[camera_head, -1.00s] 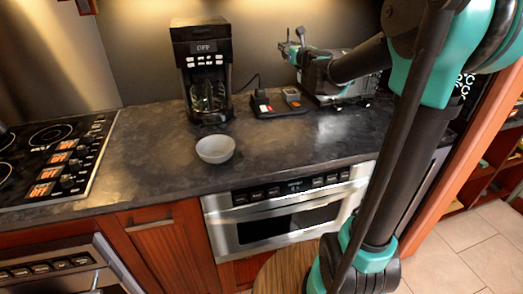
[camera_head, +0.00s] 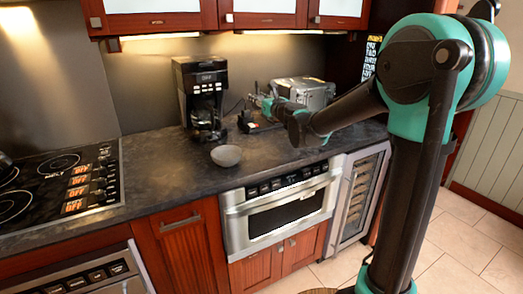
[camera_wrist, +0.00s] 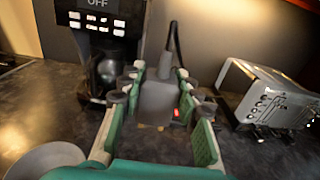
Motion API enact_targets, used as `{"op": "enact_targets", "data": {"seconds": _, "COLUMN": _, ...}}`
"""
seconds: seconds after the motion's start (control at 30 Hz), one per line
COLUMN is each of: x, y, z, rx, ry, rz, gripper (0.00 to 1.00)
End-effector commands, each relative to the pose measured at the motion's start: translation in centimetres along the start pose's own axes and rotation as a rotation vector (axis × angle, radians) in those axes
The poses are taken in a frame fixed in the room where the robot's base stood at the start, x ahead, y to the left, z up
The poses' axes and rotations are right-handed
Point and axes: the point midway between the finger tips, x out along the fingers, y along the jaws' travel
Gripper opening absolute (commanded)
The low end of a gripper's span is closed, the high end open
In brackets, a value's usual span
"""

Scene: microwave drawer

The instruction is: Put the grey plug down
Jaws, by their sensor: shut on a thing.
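In the wrist view the grey plug (camera_wrist: 157,103) sits between the two green-backed fingers of my gripper (camera_wrist: 158,78), which is shut on it. A small red patch shows beside the plug's lower right side. In the head view my gripper (camera_head: 263,101) is low over the back of the counter, between the coffee maker and the toaster. The plug is too small to make out there. I cannot tell whether the plug touches the counter.
The black coffee maker (camera_head: 201,92) stands left of my gripper. The silver toaster (camera_head: 305,91) stands to its right. A dark device (camera_head: 247,122) lies on the counter (camera_head: 150,160) near the gripper. A grey bowl (camera_head: 226,155) is in front.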

Motion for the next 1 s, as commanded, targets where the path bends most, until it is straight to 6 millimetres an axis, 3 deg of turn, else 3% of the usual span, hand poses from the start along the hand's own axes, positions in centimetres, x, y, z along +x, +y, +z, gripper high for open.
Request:
{"op": "enact_targets", "data": {"seconds": 0.5, "x": 0.0, "y": -0.1, "z": -11.8, "rx": 0.000, "ry": 0.000, "rz": -0.001, "gripper": 0.02}}
{"op": "enact_targets", "data": {"seconds": 1.0, "x": 0.0, "y": -0.2, "z": -16.9, "rx": 0.000, "ry": 0.000, "rz": -0.001, "gripper": 0.02}}
